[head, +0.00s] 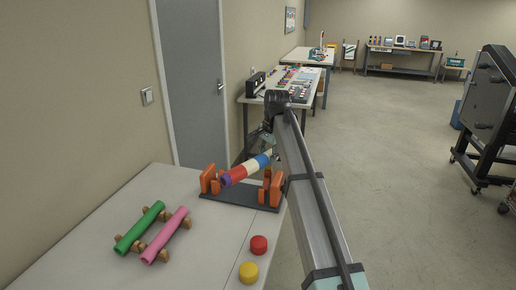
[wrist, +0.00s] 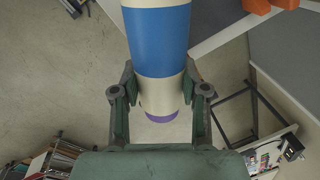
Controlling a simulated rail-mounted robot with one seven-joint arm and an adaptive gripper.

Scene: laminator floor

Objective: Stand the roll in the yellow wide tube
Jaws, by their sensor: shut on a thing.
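The striped roll (head: 236,174), with purple, red, cream and blue bands, slopes across the orange stand (head: 240,197) in the head view. Its lower purple end points left and its upper end goes towards my gripper (head: 270,145). In the wrist view the blue and cream part of the roll (wrist: 160,40) lies between my jaws (wrist: 160,102), which are shut on it near a purple-edged end. The arm partly hides the gripper in the head view. I cannot tell whether the roll touches the stand. No yellow wide tube is clearly seen; a short yellow cylinder (head: 249,272) lies on the table.
A green tube (head: 139,227) and a pink tube (head: 165,235) lie on wooden rests on the near table (head: 85,268). A short red cylinder (head: 259,245) sits near its right edge. A cluttered bench (head: 255,99) stands behind. Open floor (head: 385,150) lies to the right.

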